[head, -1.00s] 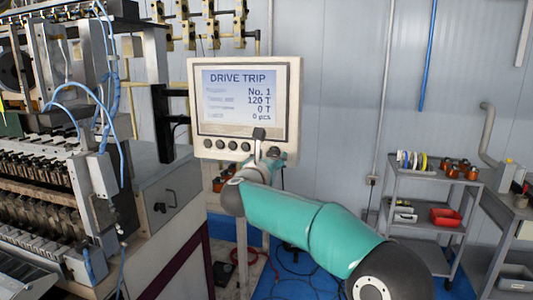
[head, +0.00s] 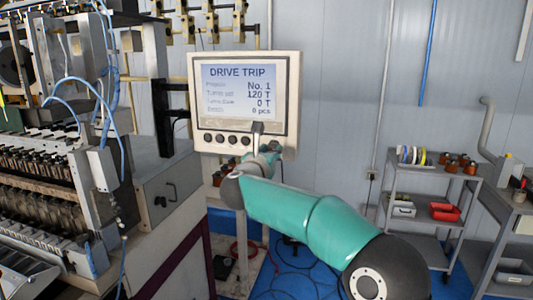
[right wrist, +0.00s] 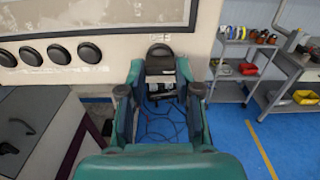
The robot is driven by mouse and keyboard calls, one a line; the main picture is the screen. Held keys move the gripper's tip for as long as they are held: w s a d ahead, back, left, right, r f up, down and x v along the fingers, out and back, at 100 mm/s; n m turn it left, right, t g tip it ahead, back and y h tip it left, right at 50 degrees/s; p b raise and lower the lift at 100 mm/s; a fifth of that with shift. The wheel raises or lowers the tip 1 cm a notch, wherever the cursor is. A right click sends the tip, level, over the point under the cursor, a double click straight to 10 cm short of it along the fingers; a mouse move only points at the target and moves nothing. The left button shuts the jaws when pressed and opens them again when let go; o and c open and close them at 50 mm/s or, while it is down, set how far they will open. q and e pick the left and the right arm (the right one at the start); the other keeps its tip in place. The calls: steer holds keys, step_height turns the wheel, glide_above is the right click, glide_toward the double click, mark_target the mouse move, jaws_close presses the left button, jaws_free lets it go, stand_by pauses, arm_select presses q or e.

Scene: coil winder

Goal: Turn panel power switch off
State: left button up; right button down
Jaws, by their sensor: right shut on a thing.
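The control panel (head: 293,100) hangs in the middle of the head view, its screen reading "DRIVE TRIP". A black power switch (head: 257,127) stands at its lower right, right of a row of round black buttons. In the right wrist view the switch (right wrist: 160,52) shows its rounded dark top and a broad dark body between my fingers. My right gripper (head: 263,148) is at the panel's lower edge, shut on the switch; its two teal fingers flank it in the right wrist view (right wrist: 159,75). The switch's lower part is partly hidden. My left gripper is not in view.
The coil winding machine (head: 50,180) fills the left side. A grey shelf cart (head: 425,176) with spools and a red bin (head: 445,212) stands at the right, beside a workbench (head: 510,203). Cables (head: 285,262) lie on the blue floor below the panel.

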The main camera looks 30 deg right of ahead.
steer(key=shift+d+r, duration=0.1)
steer(key=shift+r, duration=0.05)
steer(key=n, duration=0.3)
steer(key=shift+d+n, duration=0.1)
steer(key=shift+n, duration=0.2)
steer(key=n, duration=0.4)
steer(key=shift+r+n+p, duration=0.15)
steer(key=shift+n+p, duration=0.15)
steer(key=shift+p, duration=0.1)
steer(key=n+p, duration=0.1)
steer(key=n, duration=0.3)
steer(key=shift+n+p, duration=0.3)
steer(key=shift+p, duration=0.05)
steer(key=n+p, duration=0.2)
steer(key=n, duration=0.2)
steer(key=shift+n, duration=0.4)
